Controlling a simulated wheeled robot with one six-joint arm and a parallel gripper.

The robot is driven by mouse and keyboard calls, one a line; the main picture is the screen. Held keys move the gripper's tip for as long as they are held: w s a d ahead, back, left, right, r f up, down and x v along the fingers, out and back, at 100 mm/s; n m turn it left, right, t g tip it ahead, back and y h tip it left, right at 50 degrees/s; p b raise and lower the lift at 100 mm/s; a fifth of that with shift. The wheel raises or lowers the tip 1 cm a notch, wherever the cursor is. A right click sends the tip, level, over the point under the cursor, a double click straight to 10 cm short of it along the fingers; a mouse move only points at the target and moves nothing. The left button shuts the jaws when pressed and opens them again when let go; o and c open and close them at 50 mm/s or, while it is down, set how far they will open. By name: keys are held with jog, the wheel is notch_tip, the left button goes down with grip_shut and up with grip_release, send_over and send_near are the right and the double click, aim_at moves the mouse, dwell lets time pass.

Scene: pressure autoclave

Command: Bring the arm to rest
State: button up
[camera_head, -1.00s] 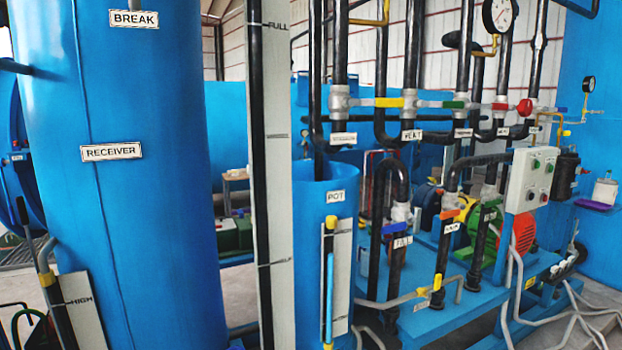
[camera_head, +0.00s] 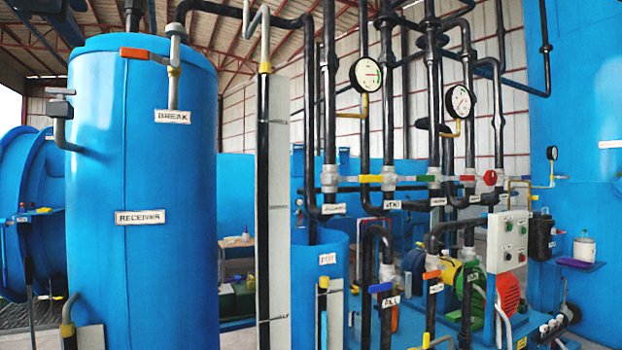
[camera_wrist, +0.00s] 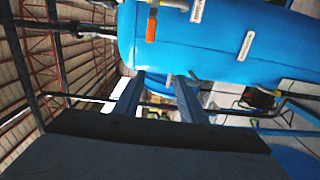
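My gripper (camera_wrist: 160,79) shows in the wrist view, its two fingers apart with nothing between them. It is open. The wrist picture is turned on its side, and the blue receiver tank (camera_wrist: 215,42) lies across it beyond the fingertips. I see no contact between fingers and tank. My arm and gripper do not show in the head view. There the receiver tank (camera_head: 143,255) stands upright at the left, with labels reading BREAK and RECEIVER.
A tall sight tube with a white board (camera_head: 279,215) stands right of the receiver. The blue pot (camera_head: 335,255), dark pipes with coloured valve handles, two large gauges and a grey control box (camera_head: 508,241) fill the middle and right. A purple shelf (camera_head: 580,264) juts out at right.

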jog(key=w+d+f+m+g+h, duration=0.2)
jog(key=w+d+f+h, duration=0.15)
jog(key=w+f, duration=0.65)
jog(key=w+d+f+m+g+h, duration=0.1)
jog(key=w+d+f+m+g, duration=0.15)
jog(key=d+f, duration=0.7)
jog(key=w+d+f+m+g+h, duration=0.1)
jog(key=w+d+f+m+h, duration=0.15)
jog(key=d+f, duration=0.65)
jog(key=w+d+f+m+g, duration=0.2)
jog(key=w+d+f, duration=0.15)
jog(key=f, duration=1.05)
jog(key=s+d+f+m+g+h, duration=0.1)
jog(key=s+d+f+m+g, duration=0.15)
jog(key=d+f, duration=0.6)
jog(key=s+d+f+m+g+h, duration=0.1)
jog(key=s+d+f+m, duration=0.2)
jog(key=d+f, duration=0.5)
jog(key=s+d+f+m+g+y, duration=0.1)
jog(key=s+d+f+m+g, duration=0.2)
jog(key=s+d+f+m, duration=0.6)
jog(key=s+d+f, duration=0.4)
jog(key=s+d, duration=0.1)
jog(key=s, duration=0.2)
jog(key=shift+s+d+g, duration=0.2)
jog(key=shift+d+g, duration=0.1)
jog(key=shift+d, duration=0.05)
